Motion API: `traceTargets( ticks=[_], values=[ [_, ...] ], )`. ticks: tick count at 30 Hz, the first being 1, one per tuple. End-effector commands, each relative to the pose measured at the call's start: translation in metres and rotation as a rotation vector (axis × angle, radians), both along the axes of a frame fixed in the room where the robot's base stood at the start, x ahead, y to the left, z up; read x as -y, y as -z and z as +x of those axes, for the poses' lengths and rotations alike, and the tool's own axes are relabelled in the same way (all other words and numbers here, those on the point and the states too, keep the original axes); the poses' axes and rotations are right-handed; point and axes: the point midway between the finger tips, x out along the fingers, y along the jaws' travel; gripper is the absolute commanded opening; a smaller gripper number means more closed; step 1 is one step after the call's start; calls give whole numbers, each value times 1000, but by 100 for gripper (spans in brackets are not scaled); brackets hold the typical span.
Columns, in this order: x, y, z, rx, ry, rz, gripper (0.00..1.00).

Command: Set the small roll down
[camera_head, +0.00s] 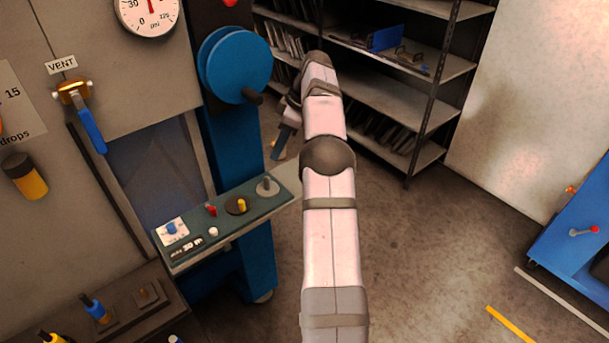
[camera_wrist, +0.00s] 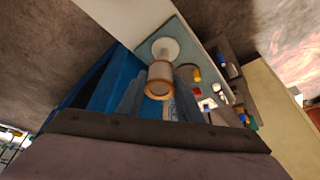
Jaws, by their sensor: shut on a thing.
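The small roll (camera_wrist: 158,90), a short tan cylinder with a coppery rim, is between the fingers of my gripper (camera_wrist: 159,81) in the wrist view. My gripper is shut on it. Beyond the roll in that view is a pale round base (camera_wrist: 165,46) on the teal shelf. The head view shows this grey base with a short peg (camera_head: 267,186) at the shelf's right end. My gripper (camera_head: 284,140) appears there behind the shelf's right end, partly hidden by my arm. I cannot tell the gap between roll and shelf.
The shelf (camera_head: 252,220) also holds a yellow piece on a brown disc (camera_head: 237,205), a red piece (camera_head: 211,210) and a blue knob on a white card (camera_head: 171,229). A blue wheel (camera_head: 235,64) stands above. Metal racks (camera_head: 400,92) are behind; open floor is at right.

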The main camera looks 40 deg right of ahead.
Motion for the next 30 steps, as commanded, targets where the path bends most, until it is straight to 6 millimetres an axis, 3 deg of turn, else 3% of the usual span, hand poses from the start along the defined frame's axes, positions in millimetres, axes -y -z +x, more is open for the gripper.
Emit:
traceTargets(
  ticks=[4, 11, 18, 30],
  values=[
    [9, 0, -13, 2, 28, -1, 11],
    [29, 22, -28, -1, 218, 1, 11],
    [47, 47, -23, 1, 492, 0, 11],
    [63, 44, -11, 2, 704, 0, 11]
  ],
)
